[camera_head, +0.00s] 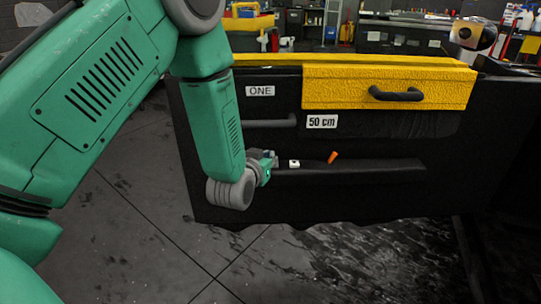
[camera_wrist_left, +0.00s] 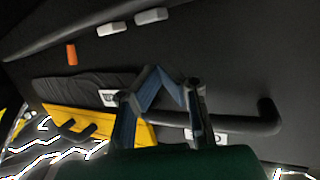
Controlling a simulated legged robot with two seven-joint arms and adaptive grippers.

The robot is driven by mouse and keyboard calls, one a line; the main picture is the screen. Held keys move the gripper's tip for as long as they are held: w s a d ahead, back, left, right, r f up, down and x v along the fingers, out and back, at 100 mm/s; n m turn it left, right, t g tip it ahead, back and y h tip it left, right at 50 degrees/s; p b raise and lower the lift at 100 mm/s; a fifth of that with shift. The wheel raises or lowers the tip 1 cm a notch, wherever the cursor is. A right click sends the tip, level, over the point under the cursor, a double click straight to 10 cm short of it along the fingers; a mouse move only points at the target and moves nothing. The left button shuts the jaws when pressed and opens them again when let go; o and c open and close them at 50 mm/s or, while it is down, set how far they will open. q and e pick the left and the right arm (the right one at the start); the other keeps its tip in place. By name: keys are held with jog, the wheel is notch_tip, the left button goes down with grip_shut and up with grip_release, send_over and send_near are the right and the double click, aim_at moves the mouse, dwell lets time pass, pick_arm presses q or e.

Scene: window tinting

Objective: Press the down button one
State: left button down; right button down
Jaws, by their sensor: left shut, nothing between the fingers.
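Two small pale buttons show in the wrist view, one whiter (camera_wrist_left: 111,29) and one greyer (camera_wrist_left: 151,15), side by side on a black panel. In the head view one white button (camera_head: 294,163) shows just right of my left gripper (camera_head: 270,158); the gripper seems to hide the other. Which one is the down button cannot be read. A label "ONE" (camera_head: 260,91) is on the panel above. My left gripper is shut and empty; its fingers also show in the wrist view (camera_wrist_left: 170,80), apart from the buttons in the picture. My right gripper is out of view.
An orange peg-like piece (camera_head: 333,157) sticks out right of the white button. A black bar handle (camera_head: 270,123) and a "50 cm" label (camera_head: 322,122) are above. A yellow drawer front (camera_head: 390,87) with a black handle is at upper right. Dark tiled floor lies below.

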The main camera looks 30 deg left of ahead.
pick_arm(q)
jog(key=p+v, duration=0.1)
jog(key=v, duration=0.5)
jog(key=shift+s, duration=0.25)
jog(key=shift+a, duration=0.1)
dwell(0.4)
jog(key=s+d+f+m+g+h+p, duration=0.1)
jog(key=s+d+f+g, duration=0.25)
jog(key=s+f, duration=0.3)
jog(key=s+d+f+m+g+h+p, duration=0.1)
jog(key=s+d+f+g+h, duration=0.1)
jog(key=s+f+g, duration=0.35)
jog(key=s+d+f+g+p, duration=0.1)
jog(key=s+f, duration=0.3)
jog(key=s, duration=0.5)
jog(key=s+d+f+m+g+p, duration=0.1)
jog(key=s+f+g, duration=0.3)
jog(key=s, duration=0.5)
jog(key=shift+s+d+f+h, duration=0.15)
jog(key=shift+s+f+h, duration=0.2)
jog(key=shift+f, duration=0.1)
jog(key=shift+w, duration=0.15)
